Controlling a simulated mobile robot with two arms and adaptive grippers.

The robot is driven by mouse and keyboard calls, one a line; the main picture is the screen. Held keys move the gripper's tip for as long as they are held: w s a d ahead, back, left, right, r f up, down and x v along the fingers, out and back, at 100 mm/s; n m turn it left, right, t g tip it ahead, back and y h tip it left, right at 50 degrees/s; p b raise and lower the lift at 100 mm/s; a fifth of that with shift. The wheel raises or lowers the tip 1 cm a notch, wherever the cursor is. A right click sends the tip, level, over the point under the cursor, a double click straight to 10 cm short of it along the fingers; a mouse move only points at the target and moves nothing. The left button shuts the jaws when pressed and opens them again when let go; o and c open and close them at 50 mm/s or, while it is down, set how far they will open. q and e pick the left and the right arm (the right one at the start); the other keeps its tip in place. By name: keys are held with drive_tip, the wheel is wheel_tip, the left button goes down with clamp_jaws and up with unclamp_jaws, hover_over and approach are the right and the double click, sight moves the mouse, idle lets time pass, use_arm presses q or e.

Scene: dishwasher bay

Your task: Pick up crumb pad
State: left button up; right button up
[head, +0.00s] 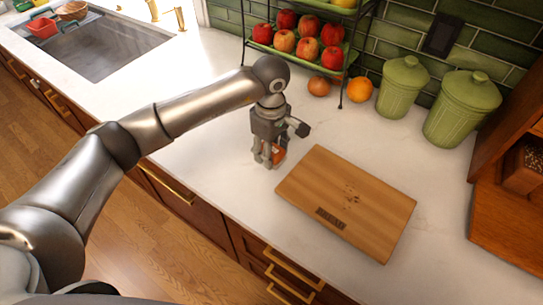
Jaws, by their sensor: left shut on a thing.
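My left gripper (268,158) points down at the white counter, just left of the wooden cutting board's upper left corner. It is shut on a small orange thing, which I take to be the crumb pad (279,153). The fingers hide most of the pad, and I cannot tell whether it touches the counter. The cutting board (375,212) lies flat, with small dark crumbs (351,192) near its middle and a dark label near its front edge. My right gripper is not in view.
A two-tier fruit rack (341,82) with apples stands behind my gripper, with an orange (359,89) beside it. Two green lidded canisters (403,88) (461,108) stand at the back right. A wooden cabinet (509,180) is at the right, a sink (95,45) at the far left.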

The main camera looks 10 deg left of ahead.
use_arm(q)
drive_tip(key=s+r+b, duration=0.4)
drive_tip(key=s+r, duration=0.4)
drive_tip(key=s, duration=0.5)
drive_tip(key=shift+r, duration=0.35)
